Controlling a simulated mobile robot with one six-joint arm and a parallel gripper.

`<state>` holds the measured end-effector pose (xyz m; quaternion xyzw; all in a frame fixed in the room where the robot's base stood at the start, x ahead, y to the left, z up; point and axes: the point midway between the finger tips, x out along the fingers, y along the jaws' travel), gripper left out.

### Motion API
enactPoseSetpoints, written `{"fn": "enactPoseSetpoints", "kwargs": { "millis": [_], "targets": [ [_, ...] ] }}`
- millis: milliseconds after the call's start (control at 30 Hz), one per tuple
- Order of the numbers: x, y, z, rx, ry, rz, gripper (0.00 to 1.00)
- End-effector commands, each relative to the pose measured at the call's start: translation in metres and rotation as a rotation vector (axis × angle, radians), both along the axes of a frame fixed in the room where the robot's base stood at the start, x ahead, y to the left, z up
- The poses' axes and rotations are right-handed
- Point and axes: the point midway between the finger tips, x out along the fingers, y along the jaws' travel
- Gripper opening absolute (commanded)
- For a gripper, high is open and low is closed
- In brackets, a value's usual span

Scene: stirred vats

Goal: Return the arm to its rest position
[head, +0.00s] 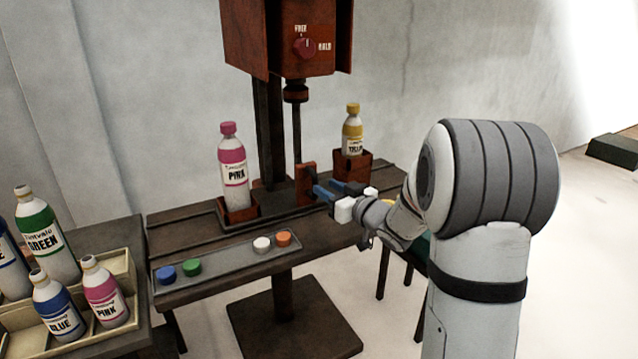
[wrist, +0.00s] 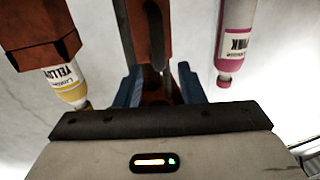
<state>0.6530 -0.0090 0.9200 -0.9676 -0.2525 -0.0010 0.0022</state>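My gripper (head: 331,190) is at the stand's base, its blue fingers pointing left toward a red-orange block (head: 306,184). In the wrist view the two blue fingers (wrist: 160,88) are spread apart. Red-orange parts of the stand (wrist: 150,25) show between and beyond them. I cannot tell whether a finger touches the block. I see nothing clearly gripped. My arm is stretched out from the right over the bench.
A pink bottle (head: 233,170) and a yellow bottle (head: 352,130) stand in red holders beside the stand. A red housing with a FREE/HOLD knob (head: 304,47) hangs above. A tray (head: 225,262) holds several caps. A crate (head: 122,268) with bottles is left.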

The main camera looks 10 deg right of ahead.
Motion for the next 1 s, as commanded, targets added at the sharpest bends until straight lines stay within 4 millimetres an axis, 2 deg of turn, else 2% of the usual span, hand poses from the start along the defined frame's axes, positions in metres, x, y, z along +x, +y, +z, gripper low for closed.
{"fn": "enactPoseSetpoints", "kwargs": {
  "millis": [200, 567, 667, 800, 867, 1000],
  "targets": [
    [-0.019, -0.011, 0.000, 0.000, 0.000, -0.001, 0.36],
    [-0.021, -0.011, 0.002, -0.004, 0.001, -0.006, 0.36],
    [-0.021, -0.013, 0.013, -0.033, 0.021, -0.050, 0.36],
    [-0.028, -0.024, 0.040, -0.115, 0.106, -0.197, 0.36],
    [-0.037, -0.030, 0.052, -0.155, 0.164, -0.273, 0.36],
    [-0.069, -0.044, 0.070, -0.231, 0.331, -0.432, 0.36]
  ]
}}
